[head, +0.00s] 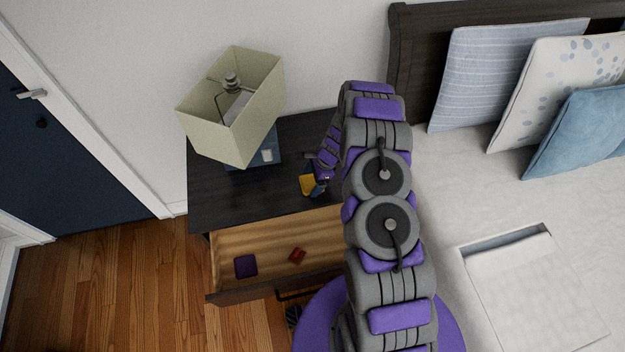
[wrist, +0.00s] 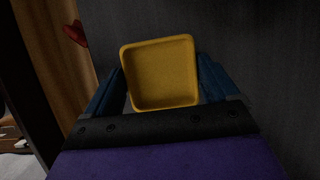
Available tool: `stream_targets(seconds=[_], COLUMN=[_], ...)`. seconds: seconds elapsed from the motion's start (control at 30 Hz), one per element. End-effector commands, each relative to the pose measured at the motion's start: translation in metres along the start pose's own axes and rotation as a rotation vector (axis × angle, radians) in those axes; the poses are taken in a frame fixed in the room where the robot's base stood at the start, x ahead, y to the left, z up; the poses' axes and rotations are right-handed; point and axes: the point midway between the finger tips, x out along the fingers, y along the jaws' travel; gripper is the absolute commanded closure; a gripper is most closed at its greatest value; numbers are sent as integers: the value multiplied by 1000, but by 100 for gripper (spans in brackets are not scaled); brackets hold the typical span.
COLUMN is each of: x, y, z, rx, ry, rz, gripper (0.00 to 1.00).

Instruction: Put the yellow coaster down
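The yellow coaster (head: 307,185) is a small square with a raised rim, over the dark top of the nightstand (head: 225,205) near its front edge. In the wrist view the coaster (wrist: 162,75) sits between the two blue fingers of my gripper (wrist: 162,82), which touch its left and right sides. My gripper (head: 318,188) reaches down from the right in the head view. I cannot tell whether the coaster touches the nightstand top; part of it is hidden by the gripper.
A lamp (head: 235,105) stands at the nightstand's back left. The drawer (head: 275,245) below is open, with a purple square (head: 246,266) and a red object (head: 297,255) inside. The bed (head: 470,200) is at the right. The front left of the nightstand top is clear.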

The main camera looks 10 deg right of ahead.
Motion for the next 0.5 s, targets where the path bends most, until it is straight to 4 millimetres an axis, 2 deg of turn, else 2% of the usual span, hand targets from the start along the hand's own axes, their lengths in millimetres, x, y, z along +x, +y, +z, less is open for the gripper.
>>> stream_targets(seconds=[0.1, 0.37, 0.5], x=[0, -2, -17], y=[0, 0, -1], z=[0, 1, 1], rx=[0, -1, -1], ry=[0, 0, 1], rz=[0, 0, -3], gripper=[0, 0, 0])
